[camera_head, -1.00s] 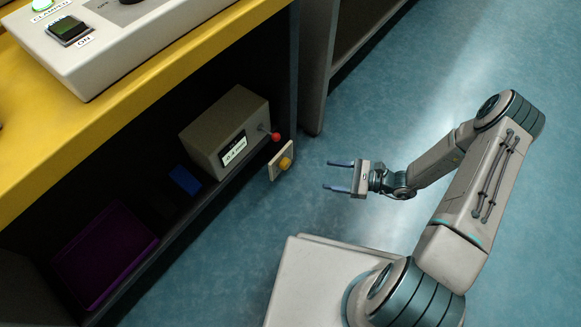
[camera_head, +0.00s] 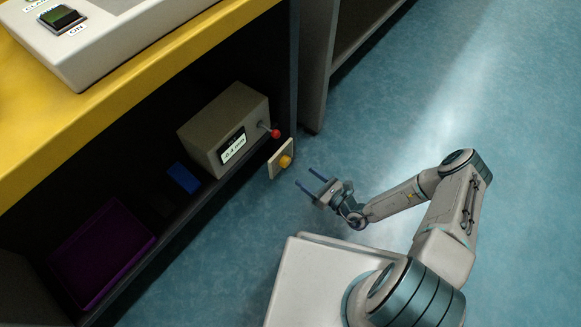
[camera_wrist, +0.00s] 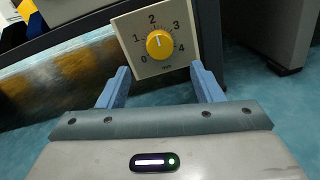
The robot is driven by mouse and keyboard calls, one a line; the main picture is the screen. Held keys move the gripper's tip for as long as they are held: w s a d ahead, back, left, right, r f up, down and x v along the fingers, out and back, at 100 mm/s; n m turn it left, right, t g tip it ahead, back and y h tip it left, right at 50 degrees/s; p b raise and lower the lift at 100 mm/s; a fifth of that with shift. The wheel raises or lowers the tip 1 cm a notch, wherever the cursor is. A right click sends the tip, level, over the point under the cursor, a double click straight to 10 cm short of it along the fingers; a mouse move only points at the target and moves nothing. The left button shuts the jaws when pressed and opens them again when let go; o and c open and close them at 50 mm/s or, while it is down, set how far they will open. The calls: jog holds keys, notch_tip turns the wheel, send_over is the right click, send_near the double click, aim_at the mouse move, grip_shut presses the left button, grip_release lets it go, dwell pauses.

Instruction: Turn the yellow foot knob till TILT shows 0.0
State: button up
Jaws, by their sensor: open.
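The yellow foot knob (camera_head: 286,162) sits on a pale plate at the right end of the shelf front. In the wrist view the knob (camera_wrist: 160,44) is round, on a dial plate (camera_wrist: 127,24) marked 0 to 4, and its pointer is upward, near 2. The small display (camera_head: 233,147) on the grey box shows a figure that looks like 0.4 mm; I cannot read it surely, nor any TILT label. My gripper (camera_head: 304,177) is open and empty, its fingers pointing at the plate from the lower right, short of it. The wrist view shows both fingers (camera_wrist: 160,72) below the knob.
A red-tipped lever (camera_head: 275,133) sticks out of the grey box (camera_head: 240,105), just above the knob. A blue block (camera_head: 184,178) and a purple tray (camera_head: 148,240) are on the shelf. The yellow counter (camera_head: 130,90) overhangs it. The floor on the right is clear.

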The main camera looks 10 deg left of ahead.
aim_at(288, 163)
jog(key=b+x, duration=0.2)
jog(key=x, duration=0.6)
jog(key=shift+w+a+b, duration=0.1)
jog(key=shift+b, duration=0.25)
jog(key=c, duration=1)
